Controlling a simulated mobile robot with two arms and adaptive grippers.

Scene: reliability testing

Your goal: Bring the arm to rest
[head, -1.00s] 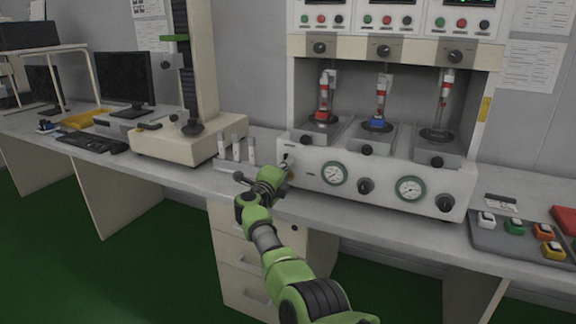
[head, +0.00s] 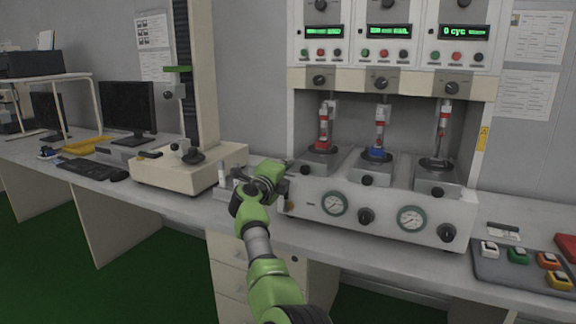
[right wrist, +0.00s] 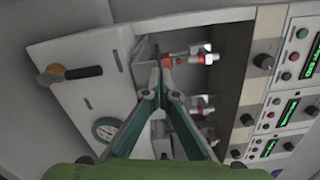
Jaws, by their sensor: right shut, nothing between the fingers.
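My right arm, green and grey, reaches up from the bottom of the head view. Its gripper (head: 290,168) is small and dark there, in front of the left end of the white test machine (head: 325,222). In the right wrist view the two dark green fingers (right wrist: 166,62) meet at their tips with nothing between them. Behind them the machine shows turned on its side, with gauge and red-capped stations. I cannot tell the exact gap between fingertips and machine. My left gripper is in neither view.
The machine has three stations, two gauges (head: 411,218) and green displays (head: 324,31). A cream tester with a tall column (head: 170,178) stands to the left, beyond it a monitor (head: 127,105) and keyboard (head: 92,170). A grey panel of coloured buttons (head: 525,273) lies at right.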

